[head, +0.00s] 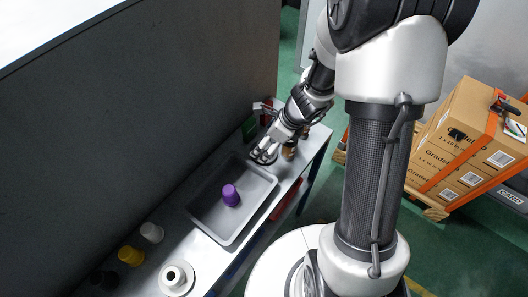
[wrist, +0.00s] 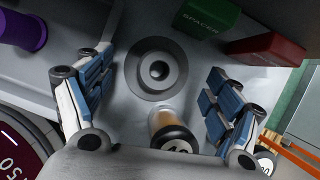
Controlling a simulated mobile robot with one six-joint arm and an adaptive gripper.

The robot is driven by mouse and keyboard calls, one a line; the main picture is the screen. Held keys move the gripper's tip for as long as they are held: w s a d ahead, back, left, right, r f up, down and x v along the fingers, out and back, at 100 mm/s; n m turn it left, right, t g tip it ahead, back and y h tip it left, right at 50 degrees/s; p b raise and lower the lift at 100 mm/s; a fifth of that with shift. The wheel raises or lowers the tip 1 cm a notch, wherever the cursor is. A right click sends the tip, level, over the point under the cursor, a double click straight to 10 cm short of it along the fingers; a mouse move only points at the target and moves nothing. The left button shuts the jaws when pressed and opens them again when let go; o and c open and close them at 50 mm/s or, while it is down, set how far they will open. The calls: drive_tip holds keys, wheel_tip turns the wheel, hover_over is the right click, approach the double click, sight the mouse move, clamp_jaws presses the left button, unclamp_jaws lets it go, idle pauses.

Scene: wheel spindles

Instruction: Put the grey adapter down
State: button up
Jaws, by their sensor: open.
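The grey adapter (wrist: 157,72), a round flanged piece with a dark centre hole, stands on the grey bench top in the wrist view. My gripper (wrist: 165,115) is open, with one blue-padded finger to the left of the adapter and one to the right. Clear gaps show between the adapter and both fingers, and nothing is held. In the head view my gripper (head: 265,152) is low at the far end of the grey tray, where it largely hides the adapter.
A purple cup-shaped piece (head: 231,195) is in the grey tray (head: 228,237). A green SPACER box (wrist: 207,18), a red box (wrist: 265,49) and an amber, black-topped cylinder (wrist: 162,121) are close by. White (head: 152,232) and yellow (head: 131,256) pieces and a flanged piece (head: 174,277) stand nearer.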

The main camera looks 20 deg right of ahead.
drive_tip(key=b+x, duration=0.1)
drive_tip(key=x, duration=0.2)
drive_tip(key=shift+f, duration=0.15)
drive_tip(key=c, duration=0.8)
drive_tip(key=shift+s, duration=0.2)
drive_tip(key=c, duration=1)
